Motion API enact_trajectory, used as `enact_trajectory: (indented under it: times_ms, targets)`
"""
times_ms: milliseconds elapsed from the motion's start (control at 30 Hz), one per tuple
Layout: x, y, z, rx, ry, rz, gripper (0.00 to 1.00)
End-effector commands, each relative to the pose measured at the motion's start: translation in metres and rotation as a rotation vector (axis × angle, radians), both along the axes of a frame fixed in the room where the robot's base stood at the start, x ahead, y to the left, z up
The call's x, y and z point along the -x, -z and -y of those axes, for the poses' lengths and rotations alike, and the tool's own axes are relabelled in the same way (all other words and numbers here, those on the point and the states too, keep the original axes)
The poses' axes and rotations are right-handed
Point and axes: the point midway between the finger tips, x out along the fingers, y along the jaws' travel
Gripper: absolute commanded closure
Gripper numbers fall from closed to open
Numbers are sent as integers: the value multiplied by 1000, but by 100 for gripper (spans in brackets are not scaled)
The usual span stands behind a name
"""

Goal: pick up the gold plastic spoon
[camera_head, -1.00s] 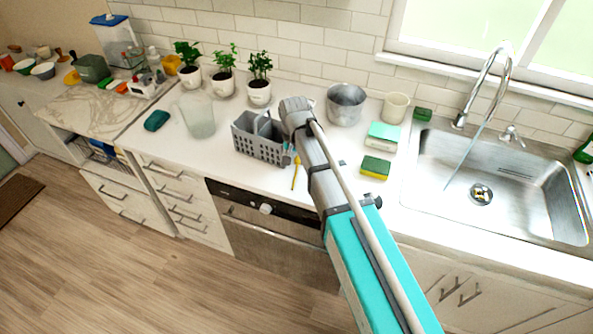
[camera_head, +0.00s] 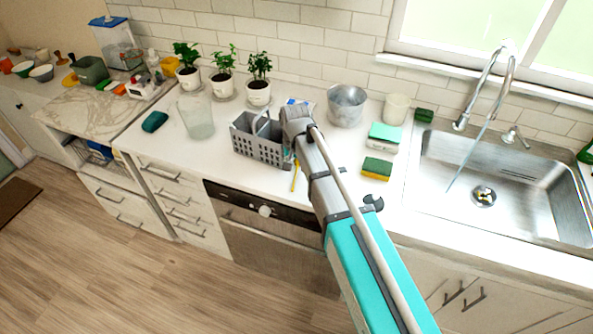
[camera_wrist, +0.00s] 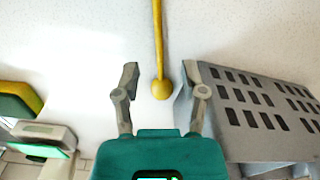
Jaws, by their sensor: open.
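The gold plastic spoon (camera_wrist: 159,50) lies on the white counter in the wrist view, its handle running up out of the picture and its rounded end near my gripper. My gripper (camera_wrist: 156,84) is open, and the spoon's rounded end shows between its two fingers. I cannot tell how high the fingers are above the counter. In the head view a short part of the spoon (camera_head: 294,179) shows beside my arm, which covers the rest. The fingers are hidden behind my arm in that view.
A grey slotted caddy (camera_head: 261,151) stands close beside the right finger in the wrist view. A yellow-green sponge (camera_head: 376,169) and a teal-topped item (camera_head: 384,134) lie right of my arm. A metal pot (camera_head: 346,106) stands behind. The sink (camera_head: 500,190) is further right.

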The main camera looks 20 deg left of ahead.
Motion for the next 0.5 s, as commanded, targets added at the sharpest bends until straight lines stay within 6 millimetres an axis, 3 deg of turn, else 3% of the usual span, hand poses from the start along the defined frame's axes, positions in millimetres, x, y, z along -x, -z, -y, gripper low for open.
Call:
enact_trajectory:
  times_ms: [200,500]
  targets:
    - [-1,21,1,0,0,0,46]
    - [-1,33,1,0,0,0,46]
